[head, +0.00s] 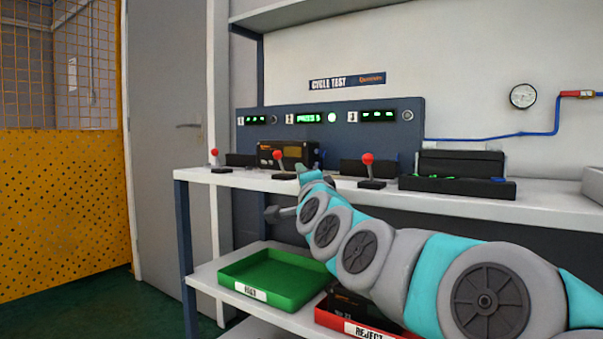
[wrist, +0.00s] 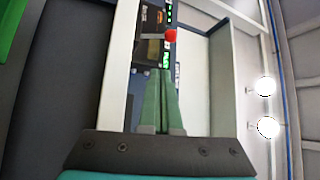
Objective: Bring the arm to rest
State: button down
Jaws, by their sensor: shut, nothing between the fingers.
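My arm (head: 360,250) reaches from the lower right of the head view up to the front of the bench, near the middle red-knobbed lever (head: 279,158). In the wrist view my gripper (wrist: 161,74) has its two green fingers together, with nothing between them. Beyond the fingertips in that view are a red knob (wrist: 171,36) and a black and orange device (wrist: 152,40). In the head view the fingers cannot be made out clearly at the arm's far end. I cannot tell whether they touch anything.
The white bench (head: 460,204) carries two more red-knobbed levers, left (head: 215,155) and right (head: 368,162), and a black open box (head: 457,185). On the lower shelf are a green tray (head: 270,278) and a red reject tray (head: 352,326), partly behind my arm. A blue panel (head: 350,135) stands behind.

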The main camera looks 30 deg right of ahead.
dwell(0.3)
jog(key=w+a+f+n+g+y, duration=0.25)
jog(key=a+f+n+y, duration=0.45)
jog(key=a+f, duration=0.65)
jog(key=s+a+f+n+g+y, duration=0.1)
jog(key=s+a+f+n+g, duration=0.3)
jog(key=f, duration=0.4)
jog(key=s+a+f+n+g+y, duration=0.1)
jog(key=s+a+f+n+g, duration=0.25)
jog(key=s+a+f, duration=0.45)
jog(key=s+f+n+g, duration=0.2)
jog(key=s+f+g, duration=0.25)
jog(key=s, duration=0.45)
jog(key=s+f+n+g+h, duration=0.1)
jog(key=s+f+g, duration=0.3)
jog(key=s, duration=0.5)
jog(key=s+f+n+g, duration=0.25)
jog(key=s+f, duration=0.35)
jog(key=s, duration=0.3)
notch_tip(320, 180, up, 14)
jog(key=p, duration=1.3)
jog(key=shift+w+d+f+p, duration=0.15)
jog(key=shift+w+d+p, duration=0.05)
jog(key=shift+w+p, duration=0.25)
